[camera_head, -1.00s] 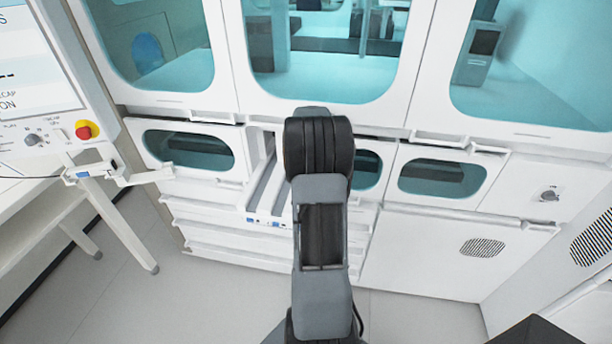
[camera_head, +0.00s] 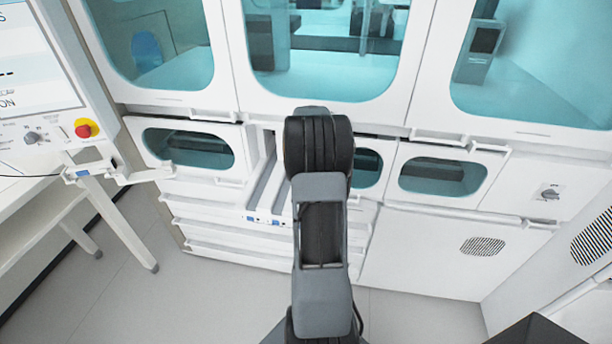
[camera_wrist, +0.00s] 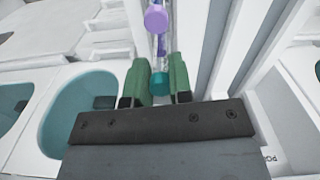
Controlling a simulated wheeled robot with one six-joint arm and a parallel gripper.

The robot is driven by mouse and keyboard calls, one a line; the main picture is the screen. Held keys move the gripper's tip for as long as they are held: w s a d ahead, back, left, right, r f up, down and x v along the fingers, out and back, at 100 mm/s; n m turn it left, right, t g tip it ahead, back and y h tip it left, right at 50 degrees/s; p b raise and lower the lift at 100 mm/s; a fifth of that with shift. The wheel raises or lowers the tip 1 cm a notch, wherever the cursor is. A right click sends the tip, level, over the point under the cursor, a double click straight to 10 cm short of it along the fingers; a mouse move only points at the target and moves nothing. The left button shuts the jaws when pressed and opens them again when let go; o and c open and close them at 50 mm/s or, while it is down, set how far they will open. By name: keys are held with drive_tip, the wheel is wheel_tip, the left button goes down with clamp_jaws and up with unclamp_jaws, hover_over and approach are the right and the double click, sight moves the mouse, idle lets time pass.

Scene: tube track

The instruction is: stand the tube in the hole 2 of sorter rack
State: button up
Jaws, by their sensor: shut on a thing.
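My gripper (camera_wrist: 159,68) shows in the wrist view as two green fingers above a dark bracket. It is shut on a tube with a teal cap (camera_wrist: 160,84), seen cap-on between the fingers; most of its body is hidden. Just beyond it, close to the fingers, is a purple-capped tube (camera_wrist: 156,18), apart from my grip. In the head view my own arm covers the gripper and the held tube. I cannot make out the sorter rack or its numbered holes for certain in either view.
A white machine front (camera_head: 440,240) with windows spans the head view. White rails (camera_head: 268,195) stick out of an opening left of my arm. Grey and white rails (camera_wrist: 240,50) run close to the right of the fingers. A white table (camera_head: 30,215) stands at left.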

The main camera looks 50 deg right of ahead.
drive_tip(key=shift+f+b, duration=0.5)
drive_tip(key=shift+f, duration=0.35)
idle(0.3)
drive_tip(key=shift+f, duration=0.35)
drive_tip(key=o, duration=0.9)
wheel_tip(320, 180, up, 14)
drive_tip(key=shift+f+b, duration=0.15)
drive_tip(key=shift+b, duration=0.25)
idle(0.3)
idle(0.9)
